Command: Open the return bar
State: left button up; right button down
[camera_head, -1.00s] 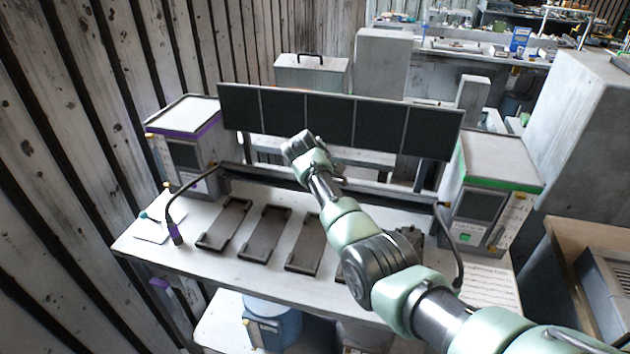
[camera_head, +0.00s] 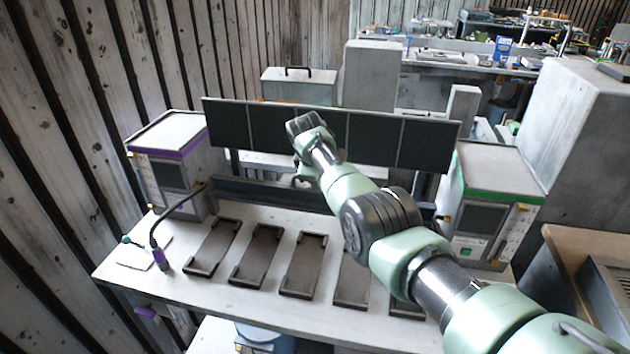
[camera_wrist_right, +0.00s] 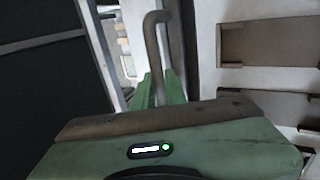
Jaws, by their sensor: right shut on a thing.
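A long dark bar (camera_head: 255,190) runs along the back of the white table, below a row of black panels; my right arm hides part of it. My right gripper (camera_head: 305,178) is at the middle of this bar, in front of the panels, and its fingertips are small and partly hidden in the head view. In the right wrist view, the green fingers (camera_wrist_right: 160,88) are shut on a grey bent handle (camera_wrist_right: 160,40), whose top curves over. I cannot tell how the handle joins the bar. My left gripper is not in view.
Several dark trays (camera_head: 255,254) lie in a row on the table (camera_head: 200,292). A purple-trimmed box (camera_head: 172,165) stands at the left and a green-trimmed box (camera_head: 487,205) at the right. The black panels (camera_head: 375,138) stand close behind my wrist.

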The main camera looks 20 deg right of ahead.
jog(key=shift+w+f, duration=0.1)
dwell(0.6)
jog(key=c, duration=1.5)
grip_release()
jog(key=shift+o, duration=0.2)
jog(key=shift+s+f, duration=0.1)
jog(key=shift+s, duration=0.1)
jog(key=shift+a+r+p, duration=0.1)
jog(key=shift+r+p, duration=0.5)
jog(key=shift+r, duration=0.15)
jog(key=v, duration=0.7)
jog(key=shift+b, duration=0.35)
